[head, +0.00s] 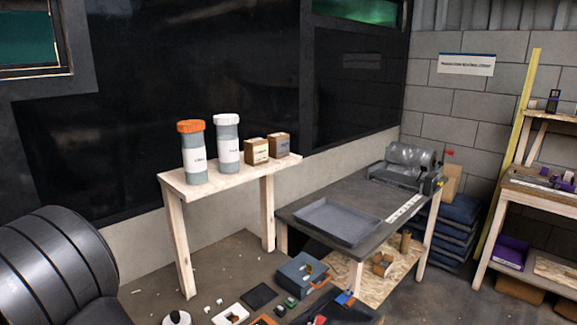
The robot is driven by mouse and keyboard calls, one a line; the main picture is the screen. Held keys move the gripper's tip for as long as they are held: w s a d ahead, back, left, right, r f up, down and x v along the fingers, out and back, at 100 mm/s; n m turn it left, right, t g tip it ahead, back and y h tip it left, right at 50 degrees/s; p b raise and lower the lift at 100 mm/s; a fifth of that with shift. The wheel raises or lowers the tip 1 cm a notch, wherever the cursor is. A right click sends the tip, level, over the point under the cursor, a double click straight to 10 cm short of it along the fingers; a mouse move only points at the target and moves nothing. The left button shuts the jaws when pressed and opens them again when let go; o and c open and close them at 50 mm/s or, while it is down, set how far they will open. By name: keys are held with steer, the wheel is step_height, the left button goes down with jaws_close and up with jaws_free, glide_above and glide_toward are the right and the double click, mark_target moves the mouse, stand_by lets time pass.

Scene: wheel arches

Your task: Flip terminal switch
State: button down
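No part that I can clearly make out as a terminal switch shows in the head view. A blue-grey box (301,271) with small pale and orange parts on it stands low at the bottom centre. I cannot tell whether it is the terminal or whether it has a switch. My gripper is not in view. A dark ribbed rounded form fills the lower left corner; it may be part of my arm.
A wooden stand (228,174) holds an orange-capped jar (193,160), a white-capped jar (228,151) and two small boxes. Right of it, a dark workbench (290,212) carries a grey tray (338,222) and a machine (408,167). Small items crowd the bottom.

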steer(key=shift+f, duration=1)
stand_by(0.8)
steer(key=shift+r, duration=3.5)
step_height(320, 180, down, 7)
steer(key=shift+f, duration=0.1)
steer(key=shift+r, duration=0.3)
